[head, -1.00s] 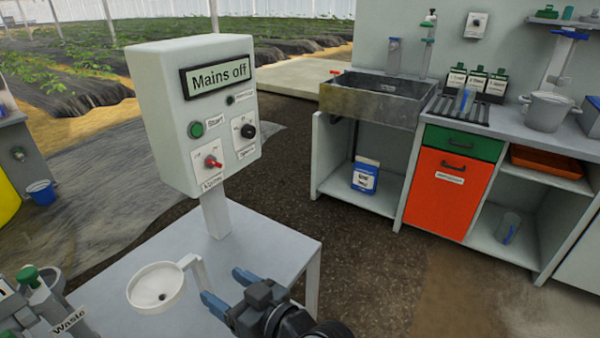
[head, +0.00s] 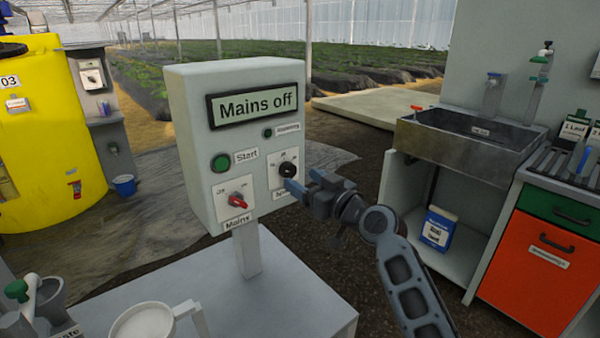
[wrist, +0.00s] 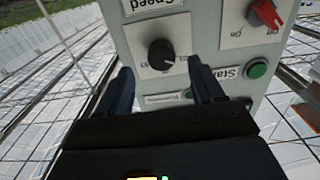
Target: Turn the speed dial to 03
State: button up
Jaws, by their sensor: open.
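The control box (head: 205,150) stands on a post, with a display (head: 255,106) reading "Mains off". The black speed dial (head: 288,169) sits on a white plate at the box's lower right; the wrist view shows the dial (wrist: 161,53) upside down with a pale pointer mark. My gripper (head: 318,186) is open in front of the dial plate. In the wrist view, the dial appears between and beyond the fingers (wrist: 164,88); I cannot see contact. The red mains switch (head: 238,200) is lower left of the dial.
The green Start button (head: 221,162) is left of the dial, and a small green lamp (head: 267,132) is above it. The sink (head: 470,135) and orange cabinet (head: 545,256) stand to the right.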

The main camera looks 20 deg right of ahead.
aim_at(291, 173)
jog(key=shift+x, duration=2.45)
jog(key=shift+a, duration=0.1)
jog(key=c, duration=1.1)
jog(key=shift+o, duration=0.2)
